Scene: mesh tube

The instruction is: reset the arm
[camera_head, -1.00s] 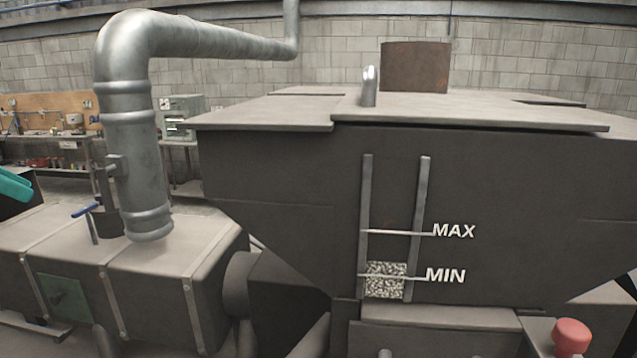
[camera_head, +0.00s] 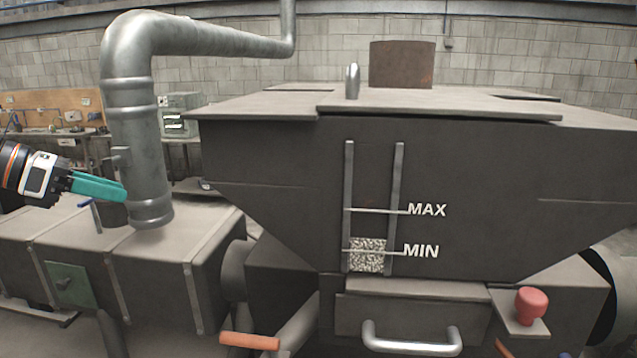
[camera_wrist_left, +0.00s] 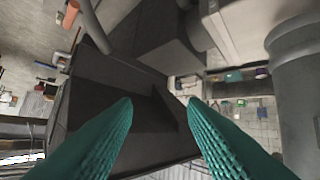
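My left gripper (camera_head: 122,193) comes in from the left in the head view, with teal fingers pointing right, in front of or beside the vertical metal pipe (camera_head: 137,150). Whether it touches the pipe cannot be told. In the left wrist view, the two teal ribbed fingers (camera_wrist_left: 160,104) stand apart with nothing between them, so the gripper is open and empty. My right gripper is in neither view.
A large dark hopper (camera_head: 270,160) with MAX and MIN marks fills the middle. Below it are a metal handle (camera_head: 412,346), an orange grip (camera_head: 250,341) and a red button (camera_head: 531,305). A ribbed machine body (camera_head: 150,262) lies at left. A workbench (camera_head: 50,130) stands behind.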

